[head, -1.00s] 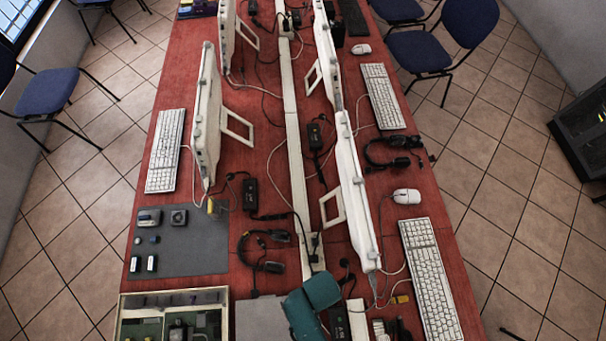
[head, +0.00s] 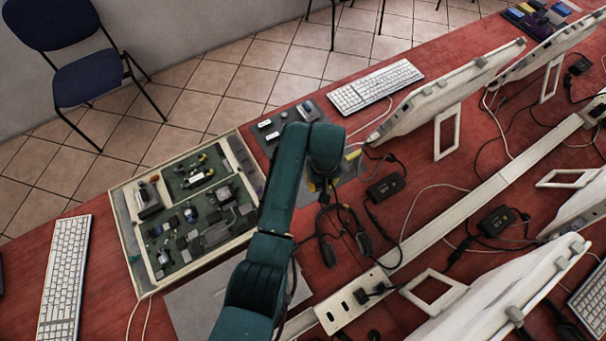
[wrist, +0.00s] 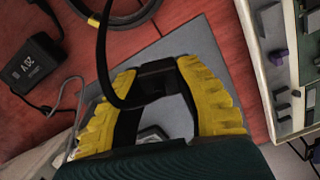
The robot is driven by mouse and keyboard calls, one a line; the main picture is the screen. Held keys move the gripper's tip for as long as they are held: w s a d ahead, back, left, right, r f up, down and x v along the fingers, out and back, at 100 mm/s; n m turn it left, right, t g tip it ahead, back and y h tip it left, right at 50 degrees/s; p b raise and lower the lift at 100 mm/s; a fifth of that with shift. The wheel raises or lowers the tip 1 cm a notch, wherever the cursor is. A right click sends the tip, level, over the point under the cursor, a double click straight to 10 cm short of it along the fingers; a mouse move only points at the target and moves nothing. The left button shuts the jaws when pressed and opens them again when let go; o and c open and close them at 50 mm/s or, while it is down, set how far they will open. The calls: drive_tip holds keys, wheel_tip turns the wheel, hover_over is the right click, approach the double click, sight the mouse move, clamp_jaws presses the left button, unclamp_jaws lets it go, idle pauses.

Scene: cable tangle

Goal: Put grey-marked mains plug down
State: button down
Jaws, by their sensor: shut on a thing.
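My gripper (wrist: 157,88) has its yellow fingers shut on a black mains plug (wrist: 160,77). The plug's black cable loops up and away in the wrist view. I cannot make out a grey mark on the plug. Below the fingers lies a grey mat (wrist: 203,37), and a small pale object (wrist: 152,133) shows between them. In the head view my gripper (head: 318,186) is partly hidden behind my teal arm, beside the near right edge of the grey mat (head: 318,103), with dark cables close by. The plug is hidden there.
An open tray of circuit boards (head: 122,225) stands left of my arm. A black power brick (head: 386,188), a cream cable channel (head: 440,233) and white monitors (head: 450,90) are to the right. Loose dark leads (head: 345,240) lie on the red tabletop.

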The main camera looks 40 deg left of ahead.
drive_tip(key=w+a+r+n+b, duration=0.1)
drive_tip(key=a+r+n+b, duration=0.15)
drive_tip(key=a, duration=0.35)
drive_tip(key=shift+n, duration=0.45)
drive_tip(key=f+b, duration=0.1)
drive_tip(key=f, duration=0.2)
drive_tip(key=f+b, duration=0.1)
drive_tip(key=f, duration=0.6)
drive_tip(key=shift+w+a+f+b, duration=0.1)
drive_tip(key=shift+w+a+b, duration=0.15)
drive_tip(key=shift+b, duration=0.15)
drive_tip(key=shift+f, duration=0.2)
drive_tip(key=c, duration=0.8)
unclamp_jaws()
drive_tip(key=shift+c, duration=0.2)
drive_tip(key=shift+r, duration=0.1)
wheel_tip(320, 180, up, 12)
drive_tip(key=p, duration=0.3)
drive_tip(key=shift+p, duration=0.3)
